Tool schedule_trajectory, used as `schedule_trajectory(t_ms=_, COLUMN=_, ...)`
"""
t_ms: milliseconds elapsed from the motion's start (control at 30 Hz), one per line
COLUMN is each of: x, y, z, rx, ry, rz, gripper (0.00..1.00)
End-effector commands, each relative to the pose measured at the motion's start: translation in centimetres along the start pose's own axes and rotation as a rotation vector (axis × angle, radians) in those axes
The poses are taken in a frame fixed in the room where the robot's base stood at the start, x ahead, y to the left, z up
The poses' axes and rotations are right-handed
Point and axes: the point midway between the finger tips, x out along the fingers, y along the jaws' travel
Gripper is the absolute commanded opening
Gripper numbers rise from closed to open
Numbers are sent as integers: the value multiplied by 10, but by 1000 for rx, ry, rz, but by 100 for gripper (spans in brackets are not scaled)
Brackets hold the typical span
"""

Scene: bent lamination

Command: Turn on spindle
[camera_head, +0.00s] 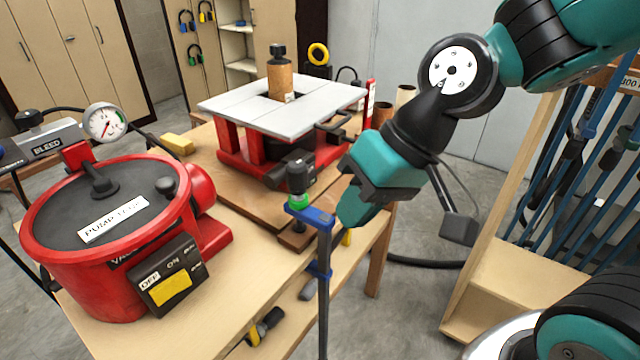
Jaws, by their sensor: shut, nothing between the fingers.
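The spindle sander stands on the workbench, with a red base and a flat grey table (300,104). Its spindle (280,80) is a brown upright cylinder with a black knob on top, rising through the table. A dark box (293,168) sits low on the sander's front; any switch marking on it is too small to read. My gripper (353,212) is shut and empty, pointing down in front of and right of the sander, apparently apart from it.
A blue bar clamp (322,255) with a green-and-dark handle (299,185) stands at the bench's front edge, close to my gripper. A red vacuum pump (85,275) with a gauge and switch box (170,278) fills the left. A wooden rack (510,270) stands right.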

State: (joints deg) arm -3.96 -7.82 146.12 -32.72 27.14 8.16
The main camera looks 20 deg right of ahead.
Motion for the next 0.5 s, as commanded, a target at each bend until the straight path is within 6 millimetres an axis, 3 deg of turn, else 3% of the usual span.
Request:
schedule_trajectory(t_ms=33, x=17, y=26, z=-18, rx=160, ry=67, rz=-34, gripper=0)
schedule_trajectory(t_ms=100, x=29, y=58, z=-45, rx=372, ry=182, rz=-89, gripper=0)
schedule_trajectory(t_ms=200, x=36, y=106, z=-74, rx=652, ry=342, rz=-167, gripper=0)
schedule_trajectory(t_ms=300, x=36, y=148, z=-90, rx=860, ry=470, rz=-228, gripper=0)
schedule_trajectory(t_ms=400, x=34, y=172, z=-97, rx=976, ry=548, rz=-264, gripper=0)
schedule_trajectory(t_ms=500, x=32, y=179, z=-100, rx=1014, ry=577, rz=-277, gripper=0)
